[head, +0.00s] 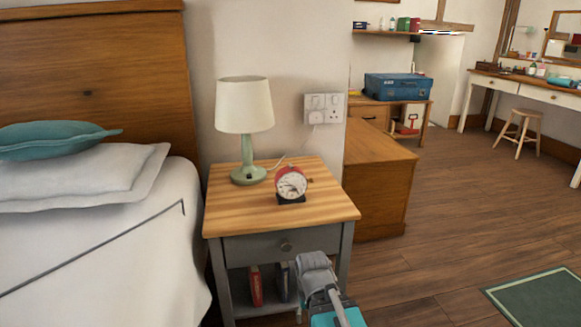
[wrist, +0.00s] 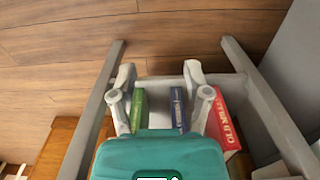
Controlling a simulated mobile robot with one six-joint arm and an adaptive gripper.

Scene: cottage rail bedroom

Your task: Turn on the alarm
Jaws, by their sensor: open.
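The alarm clock (head: 291,184) is red with a white face and a dark base. It stands upright on the wooden top of the bedside table (head: 252,213), near its middle, facing the head camera. My gripper (wrist: 158,70) is open, with nothing between its fingers. In the wrist view it is in front of the table's lower shelf and its books, and the clock is not in that view. In the head view my arm is in front of the table's right side, below and apart from the clock.
A lamp (head: 245,110) with a cream shade stands behind and left of the clock. The table has a drawer (head: 262,247). Books, including a red one (wrist: 222,118), stand on the shelf. The bed (head: 100,240) is at left. Open floor (head: 440,240) lies at right, with a green rug (head: 540,297).

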